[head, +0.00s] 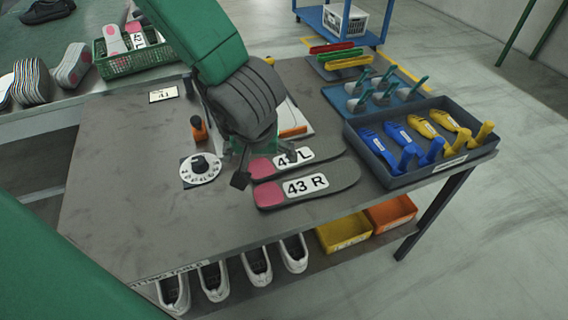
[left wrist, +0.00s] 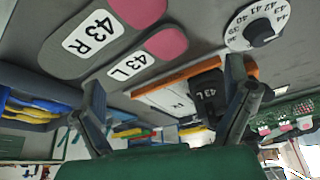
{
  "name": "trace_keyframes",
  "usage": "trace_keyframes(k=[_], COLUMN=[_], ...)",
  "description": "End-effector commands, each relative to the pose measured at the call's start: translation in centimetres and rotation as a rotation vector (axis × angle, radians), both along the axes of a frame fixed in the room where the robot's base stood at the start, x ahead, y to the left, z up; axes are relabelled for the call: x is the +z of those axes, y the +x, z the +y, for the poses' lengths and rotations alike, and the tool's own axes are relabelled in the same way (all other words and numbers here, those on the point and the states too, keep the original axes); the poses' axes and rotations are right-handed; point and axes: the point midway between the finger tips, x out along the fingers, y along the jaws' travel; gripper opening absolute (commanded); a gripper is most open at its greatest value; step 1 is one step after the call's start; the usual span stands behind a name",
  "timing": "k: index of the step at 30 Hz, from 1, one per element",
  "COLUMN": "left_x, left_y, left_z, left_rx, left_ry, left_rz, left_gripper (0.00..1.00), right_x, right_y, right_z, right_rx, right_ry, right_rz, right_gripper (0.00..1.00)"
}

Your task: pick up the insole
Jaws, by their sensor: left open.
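Two grey insoles with pink heel ends lie side by side on the grey table. The insole marked 43 R (head: 330,186) is nearer the front edge, and the one marked L (head: 325,149) lies behind it, partly covered by my gripper. In the left wrist view, the 43 R insole (left wrist: 72,60) and the 43 L insole (left wrist: 118,70) show at the upper left. My left gripper (head: 266,169) is open at the pink end of the L insole, with nothing between its fingers; whether it touches is unclear. Its spread fingers (left wrist: 167,104) also show in the wrist view. My right gripper is not in view.
A dark tray (head: 408,181) with blue and yellow pieces is on the right. A green basket (head: 143,61) is at the back left.

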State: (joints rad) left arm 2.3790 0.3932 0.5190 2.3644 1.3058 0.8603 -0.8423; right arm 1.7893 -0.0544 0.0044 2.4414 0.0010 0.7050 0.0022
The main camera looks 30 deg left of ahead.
Motion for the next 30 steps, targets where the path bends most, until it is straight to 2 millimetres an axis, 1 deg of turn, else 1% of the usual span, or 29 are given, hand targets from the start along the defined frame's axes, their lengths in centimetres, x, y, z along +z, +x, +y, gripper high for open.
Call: trace_keyframes(k=[1,3,6,9,14,21,24,29,30], left_x=[-1.5,-2.6,-3.7,-4.1,-5.0,-8.2,-8.7,-8.6,-8.7], left_y=[0.4,0.8,1.2,1.4,1.8,3.2,3.5,3.4,3.4], left_z=[0.4,1.0,1.5,1.8,1.6,1.3,1.5,1.9,2.0], left_rx=[0.003,0.003,0.003,0.003,0.003,0.002,0.001,0.002,0.002], left_ry=[-0.003,-0.008,-0.011,-0.013,-0.010,-0.004,-0.003,-0.008,-0.010], left_rz=[0.003,0.004,0.003,0.002,0.002,0.003,0.001,0.000,0.000], left_gripper=[0.95,0.95,0.95,0.95,0.95,0.95,0.95,0.95,0.91], right_x=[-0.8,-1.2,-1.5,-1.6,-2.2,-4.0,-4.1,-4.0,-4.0], right_y=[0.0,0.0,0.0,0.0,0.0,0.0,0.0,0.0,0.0], right_z=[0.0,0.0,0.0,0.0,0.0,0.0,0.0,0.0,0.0], right_rx=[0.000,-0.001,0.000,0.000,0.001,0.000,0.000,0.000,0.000], right_ry=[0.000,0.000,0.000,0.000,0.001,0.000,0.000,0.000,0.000], right_rz=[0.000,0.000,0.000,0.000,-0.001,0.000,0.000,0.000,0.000], right_gripper=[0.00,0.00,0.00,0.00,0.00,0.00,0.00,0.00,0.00])
